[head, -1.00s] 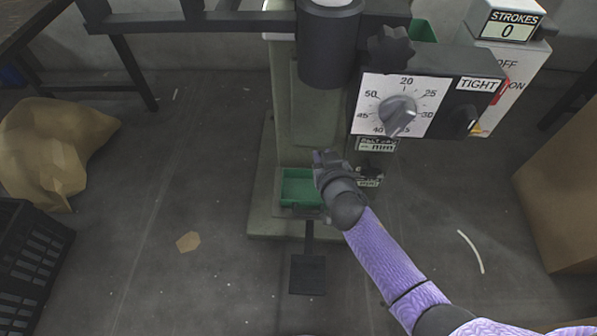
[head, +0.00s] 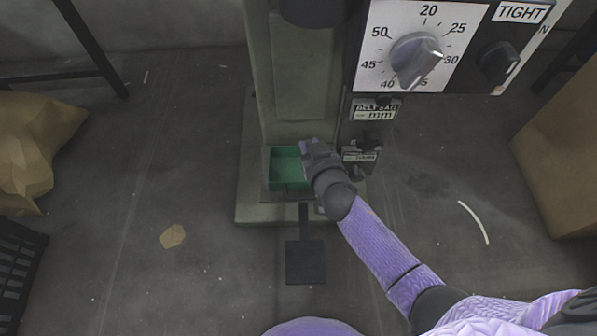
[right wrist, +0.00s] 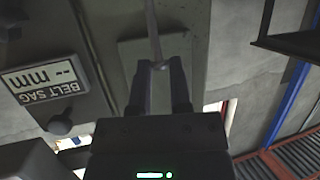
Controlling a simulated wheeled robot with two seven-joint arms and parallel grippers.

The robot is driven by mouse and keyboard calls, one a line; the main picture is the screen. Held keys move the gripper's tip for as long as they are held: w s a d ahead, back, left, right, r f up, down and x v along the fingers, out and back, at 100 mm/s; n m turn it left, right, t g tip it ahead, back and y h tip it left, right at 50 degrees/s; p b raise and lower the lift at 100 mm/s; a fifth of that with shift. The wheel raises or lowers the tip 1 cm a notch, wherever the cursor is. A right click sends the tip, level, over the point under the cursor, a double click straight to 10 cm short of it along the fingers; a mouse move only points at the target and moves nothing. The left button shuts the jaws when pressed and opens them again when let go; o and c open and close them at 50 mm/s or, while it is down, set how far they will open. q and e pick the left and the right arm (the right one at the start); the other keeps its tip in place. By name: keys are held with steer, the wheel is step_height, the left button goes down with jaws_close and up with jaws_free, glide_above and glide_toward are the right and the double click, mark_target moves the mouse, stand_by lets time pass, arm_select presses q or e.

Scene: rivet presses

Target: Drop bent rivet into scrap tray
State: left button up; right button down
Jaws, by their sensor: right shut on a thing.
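The green scrap tray (head: 284,172) sits low on the front of the press column in the head view. My right gripper (head: 307,147) is at the tray's right rear edge and partly covers it. In the right wrist view my right gripper (right wrist: 160,70) is shut, with a small pale piece, the bent rivet (right wrist: 159,65), between its fingertips. The rivet's exact shape is too small to tell, and it is hidden in the head view. My left gripper is not in view.
The press column (head: 303,75) stands behind the tray. A dial panel (head: 415,45) juts out above right, over a belt sag display (head: 376,110). A black pedal (head: 306,262) is below the tray. A cardboard box (head: 565,150) stands at the right.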

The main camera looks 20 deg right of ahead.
steer(key=shift+c, duration=2.3)
jaws_free()
arm_select(q)
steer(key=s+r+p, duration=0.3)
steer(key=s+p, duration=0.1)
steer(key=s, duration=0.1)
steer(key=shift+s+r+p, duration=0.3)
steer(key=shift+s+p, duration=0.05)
steer(key=shift+p, duration=0.05)
arm_select(e)
steer(key=v, duration=1)
